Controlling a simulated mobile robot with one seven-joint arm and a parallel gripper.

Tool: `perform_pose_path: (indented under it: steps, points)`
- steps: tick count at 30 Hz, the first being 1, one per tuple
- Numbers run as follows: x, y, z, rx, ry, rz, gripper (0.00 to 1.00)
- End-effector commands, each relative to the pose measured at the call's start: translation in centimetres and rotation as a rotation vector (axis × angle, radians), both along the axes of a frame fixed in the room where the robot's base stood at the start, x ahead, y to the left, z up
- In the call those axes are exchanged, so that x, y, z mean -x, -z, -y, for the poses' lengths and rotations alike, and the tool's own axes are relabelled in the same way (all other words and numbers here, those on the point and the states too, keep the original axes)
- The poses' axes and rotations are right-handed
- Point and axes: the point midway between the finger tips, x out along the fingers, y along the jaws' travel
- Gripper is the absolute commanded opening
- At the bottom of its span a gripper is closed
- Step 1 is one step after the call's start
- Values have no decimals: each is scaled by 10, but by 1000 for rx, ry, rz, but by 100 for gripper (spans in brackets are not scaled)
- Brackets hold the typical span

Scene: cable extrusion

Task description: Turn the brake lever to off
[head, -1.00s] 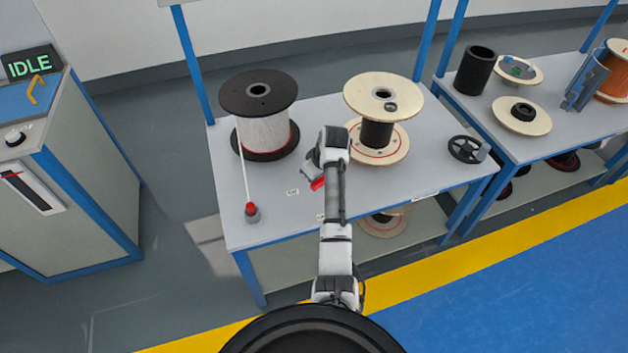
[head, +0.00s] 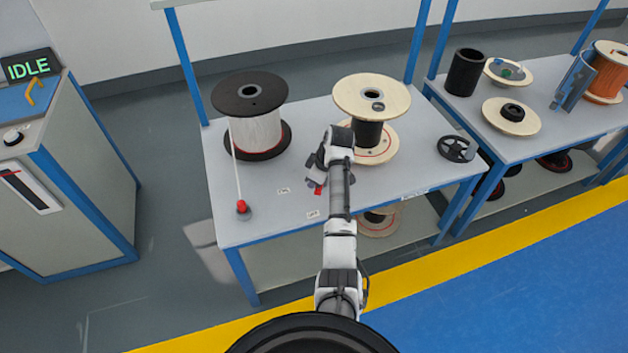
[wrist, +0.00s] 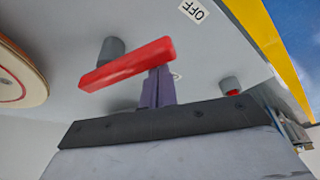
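The red brake lever (wrist: 128,65) lies across the wrist view, with a grey round pivot (wrist: 110,48) at its left part. My gripper (wrist: 160,78) has its two dark fingers close together, shut with nothing seen between them. Their tips are right beside the lever's right part, partly hidden behind it; I cannot tell whether they touch. A white OFF label (wrist: 193,11) is on the table beyond the lever's right end. In the head view, a small red bit of the lever (head: 318,190) shows beside my gripper, and the rest is hidden.
The table (head: 385,190) holds a white cable spool (head: 262,132), a wooden-flanged spool (head: 372,95) close behind my arm, and a black handwheel (head: 456,149). A red-topped post (head: 242,207) stands at the front left. A screen (head: 30,66) reads IDLE.

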Motion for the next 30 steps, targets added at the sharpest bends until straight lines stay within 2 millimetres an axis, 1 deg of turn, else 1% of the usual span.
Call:
perform_pose_path:
  steps: [15,18,20,23,26,28,30]
  points:
    - [0,1,2,1,5,-4,0]
    - [0,0,0,1,5,-4,0]
    - [0,0,-4,2,4,-4,0]
    - [-1,-1,-18,2,1,-4,0]
    - [-3,-1,-38,1,1,-2,0]
    - [-4,-13,-32,1,8,5,0]
    - [-3,-29,-27,1,7,5,0]
